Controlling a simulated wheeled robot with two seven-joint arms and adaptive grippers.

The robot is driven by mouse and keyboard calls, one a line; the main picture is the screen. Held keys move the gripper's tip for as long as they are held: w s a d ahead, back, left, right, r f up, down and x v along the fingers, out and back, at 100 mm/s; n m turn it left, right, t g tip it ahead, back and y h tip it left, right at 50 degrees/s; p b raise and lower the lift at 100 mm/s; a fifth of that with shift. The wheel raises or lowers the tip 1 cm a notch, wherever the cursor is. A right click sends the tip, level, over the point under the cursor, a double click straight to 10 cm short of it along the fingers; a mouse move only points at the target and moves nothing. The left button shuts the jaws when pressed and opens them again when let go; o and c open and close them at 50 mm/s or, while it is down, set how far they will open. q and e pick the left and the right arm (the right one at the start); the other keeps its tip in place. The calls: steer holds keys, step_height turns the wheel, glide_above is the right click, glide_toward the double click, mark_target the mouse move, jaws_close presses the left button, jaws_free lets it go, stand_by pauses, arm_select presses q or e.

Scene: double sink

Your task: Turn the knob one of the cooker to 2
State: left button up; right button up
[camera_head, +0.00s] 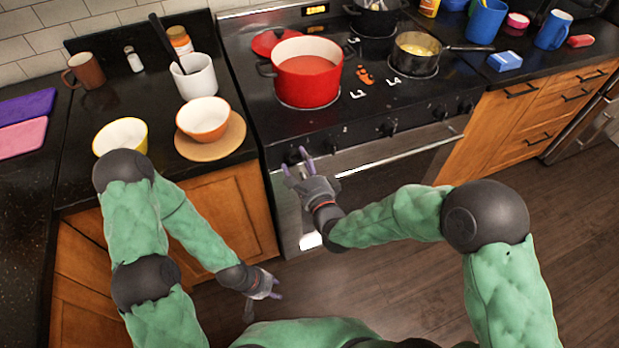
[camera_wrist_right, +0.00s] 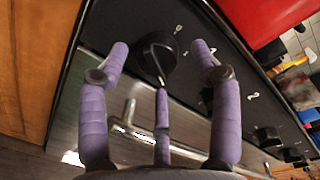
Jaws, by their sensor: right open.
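The cooker (camera_head: 350,165) has a row of black knobs along its front. The leftmost knob (camera_wrist_right: 157,58) shows in the right wrist view, with a pale line on its face and small white marks on the panel around it. My right gripper (camera_head: 301,164) is open in front of the left end of the panel. In the right wrist view, its purple fingers (camera_wrist_right: 160,70) spread around the knob, with the lower finger's tip close below it; I cannot tell whether they touch. My left gripper (camera_head: 272,286) hangs low by the wooden cabinet, away from the cooker; its finger opening is unclear.
A red pot (camera_head: 307,82) and a small pan (camera_head: 415,62) stand on the cooktop. A steel oven handle (camera_head: 400,148) runs below the knobs. Bowls (camera_head: 203,119) stand on the left counter. The floor (camera_head: 400,285) in front is clear.

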steer(key=v, duration=1.1)
stand_by(0.3)
steer(key=s+d+f+n+g+h+p, duration=0.15)
steer(key=d+f+n+g+p, duration=0.25)
steer(key=f+n+g, duration=0.7)
steer(key=s+d+f+n+g+p, duration=0.1)
steer(key=s+f+n+g+p, duration=0.2)
steer(key=s+f, duration=0.9)
steer(key=shift+f+n+g, duration=0.7)
steer(key=shift+f+g, duration=0.05)
steer(key=shift+g, duration=0.25)
